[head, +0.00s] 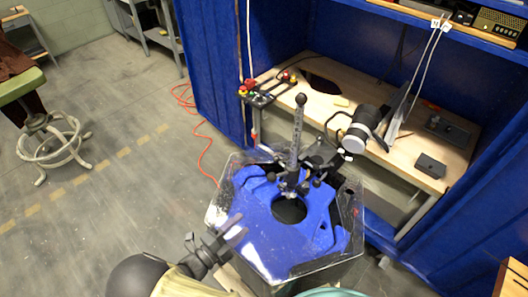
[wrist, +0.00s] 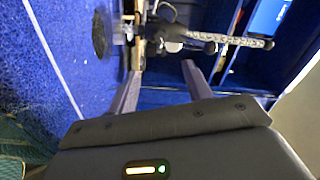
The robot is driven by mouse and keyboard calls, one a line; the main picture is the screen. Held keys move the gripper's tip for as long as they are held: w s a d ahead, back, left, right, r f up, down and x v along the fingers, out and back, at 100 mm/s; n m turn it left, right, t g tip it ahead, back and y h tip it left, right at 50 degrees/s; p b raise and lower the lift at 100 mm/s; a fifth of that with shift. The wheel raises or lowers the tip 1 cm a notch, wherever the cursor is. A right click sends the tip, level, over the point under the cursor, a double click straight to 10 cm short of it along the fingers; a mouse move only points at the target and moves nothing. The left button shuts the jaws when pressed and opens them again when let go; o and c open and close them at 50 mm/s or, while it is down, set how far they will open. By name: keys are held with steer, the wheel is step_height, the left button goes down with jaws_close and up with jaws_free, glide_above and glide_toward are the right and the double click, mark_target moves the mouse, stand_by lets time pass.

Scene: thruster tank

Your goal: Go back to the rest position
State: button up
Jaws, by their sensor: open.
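My gripper (head: 236,227) is in the lower middle of the head view, over the near-left part of the blue tank top (head: 262,222). In the wrist view my gripper (wrist: 160,70) has its two fingers spread apart, with nothing held between them. An upright graduated rod (head: 296,140) with a black knob stands beyond the gripper, at the tank's round opening. The rod (wrist: 228,40) also shows past the fingertips in the wrist view, apart from them. The rod's lower fittings are partly hidden.
A wooden bench (head: 400,160) inside blue curtains (head: 215,70) stands behind the tank. A round-based stool (head: 55,150) stands at left. The floor between is open, with a red cable (head: 203,145).

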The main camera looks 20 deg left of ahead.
steer(key=shift+d, duration=0.1)
steer(key=w+d+r+m+g+h, duration=0.1)
steer(key=w+d+r+m+g, duration=0.15)
steer(key=d+m+g, duration=0.4)
steer(key=w+d+r+m+g+p, duration=0.1)
steer(key=w+d+r+m+g, duration=0.2)
steer(key=d+m, duration=0.55)
steer(key=w+d+r+m+g+h, duration=0.1)
steer(key=d+r+m+g, duration=0.2)
steer(key=d+m+g, duration=0.45)
steer(key=s+d+r+m+t+y+p, duration=0.1)
steer(key=d+r+m+y, duration=0.3)
steer(key=m, duration=1.1)
steer(key=d+r+m+t+y, duration=0.2)
steer(key=d+r+m+y, duration=0.3)
steer(key=d+r+m, duration=0.4)
steer(key=d+m, duration=0.1)
steer(key=m, duration=0.5)
steer(key=shift+s+p, duration=0.35)
steer(key=shift+s, duration=0.05)
steer(key=shift+r+m, duration=0.1)
steer(key=shift+m, duration=0.15)
